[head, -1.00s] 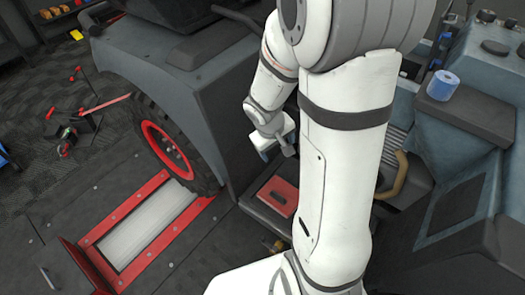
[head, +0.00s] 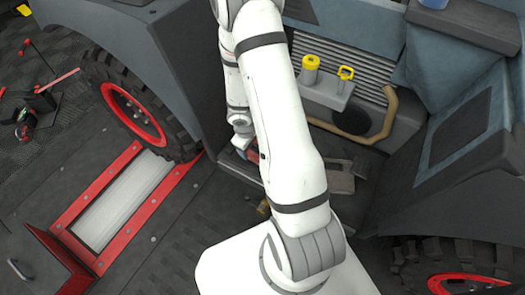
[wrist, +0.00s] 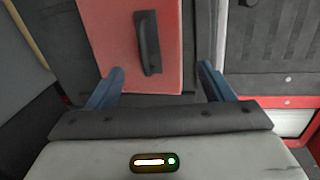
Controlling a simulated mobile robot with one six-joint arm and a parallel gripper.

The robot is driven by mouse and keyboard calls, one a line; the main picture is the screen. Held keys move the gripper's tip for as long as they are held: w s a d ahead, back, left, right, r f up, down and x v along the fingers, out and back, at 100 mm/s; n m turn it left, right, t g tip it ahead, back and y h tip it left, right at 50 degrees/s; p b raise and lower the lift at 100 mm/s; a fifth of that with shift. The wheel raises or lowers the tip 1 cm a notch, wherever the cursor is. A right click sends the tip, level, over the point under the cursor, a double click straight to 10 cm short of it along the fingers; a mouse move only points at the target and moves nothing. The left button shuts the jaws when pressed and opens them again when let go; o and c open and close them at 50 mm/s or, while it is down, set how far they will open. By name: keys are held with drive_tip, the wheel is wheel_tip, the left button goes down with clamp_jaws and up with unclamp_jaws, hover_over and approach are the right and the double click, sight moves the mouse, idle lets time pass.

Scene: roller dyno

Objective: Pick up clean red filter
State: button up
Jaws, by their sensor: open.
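A red filter (wrist: 112,50) with a dark handle (wrist: 148,43) on its face fills the upper middle of the wrist view. Its upper end is cut off by the frame. My gripper (wrist: 160,86) is open, with its blue fingers apart and nothing held between them. In the head view my gripper (head: 243,150) is low beside the dark machine body, and only a sliver of the red filter (head: 257,158) shows; my arm hides the rest.
A yellow-capped filler (head: 310,68), a yellow-handled dipstick (head: 345,74) and a tan hose (head: 380,118) are right of my arm. A red-rimmed wheel (head: 135,112) stands at left by a red-framed roller plate (head: 120,200).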

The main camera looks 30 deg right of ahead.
sight(253, 153)
drive_tip(key=b+x, duration=0.1)
drive_tip(key=x, duration=0.2)
drive_tip(key=shift+f, duration=0.15)
drive_tip(key=c, duration=1.2)
